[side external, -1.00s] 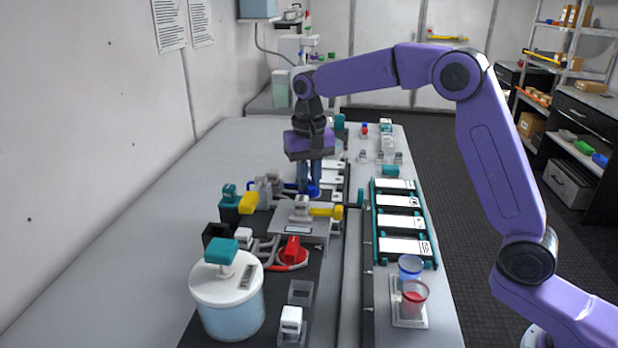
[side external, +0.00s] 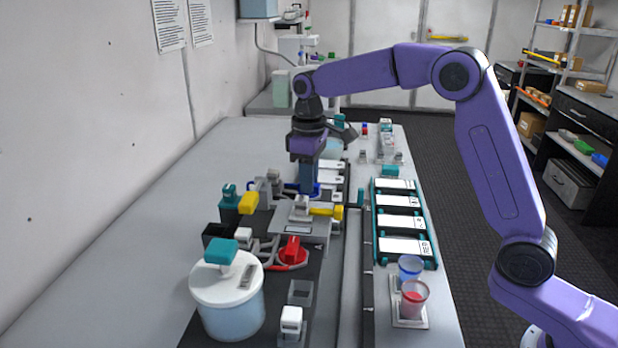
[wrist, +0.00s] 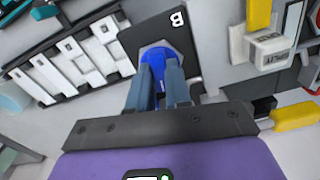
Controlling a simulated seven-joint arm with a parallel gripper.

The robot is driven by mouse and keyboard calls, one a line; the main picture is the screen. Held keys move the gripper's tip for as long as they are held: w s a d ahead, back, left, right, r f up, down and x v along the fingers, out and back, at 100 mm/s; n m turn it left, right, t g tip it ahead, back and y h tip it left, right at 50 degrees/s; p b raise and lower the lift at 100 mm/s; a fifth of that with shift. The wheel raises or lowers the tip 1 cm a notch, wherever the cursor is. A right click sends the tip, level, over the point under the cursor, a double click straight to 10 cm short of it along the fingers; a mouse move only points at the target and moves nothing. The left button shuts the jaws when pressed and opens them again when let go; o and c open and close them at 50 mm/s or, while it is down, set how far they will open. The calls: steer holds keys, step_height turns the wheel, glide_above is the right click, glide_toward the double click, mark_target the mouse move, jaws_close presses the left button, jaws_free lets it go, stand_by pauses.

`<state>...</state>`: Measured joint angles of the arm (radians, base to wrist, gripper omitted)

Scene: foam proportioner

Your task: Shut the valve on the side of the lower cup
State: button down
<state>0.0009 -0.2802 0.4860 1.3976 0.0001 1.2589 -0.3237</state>
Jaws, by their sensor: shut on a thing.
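My gripper (side external: 307,188) points down at the middle of the bench, its two fingers closed around a blue handle-like part (side external: 318,189). In the wrist view the fingers (wrist: 160,78) hold this blue part (wrist: 152,57) at both sides, in a grey hexagonal seat on a dark plate (wrist: 178,24) marked B. The fingers hide much of it. A yellow handle (side external: 325,211) lies just in front, and a red handle (side external: 291,250) sits nearer the camera. I cannot tell which part is the lower cup.
A white-lidded tank (side external: 227,296) stands at the front left. A teal rack with white cards (side external: 402,222) is on the right, with a blue cup (side external: 410,267) and a red cup (side external: 413,299) before it. A yellow block (side external: 249,204) stands left of my gripper. The left bench is clear.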

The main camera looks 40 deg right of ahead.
steer(key=shift+n, duration=1)
steer(key=shift+r, duration=0.1)
steer(key=c, duration=1.1)
jaws_free()
steer(key=shift+o, duration=0.2)
step_height(320, 180, up, 17)
steer(key=shift+r, duration=0.15)
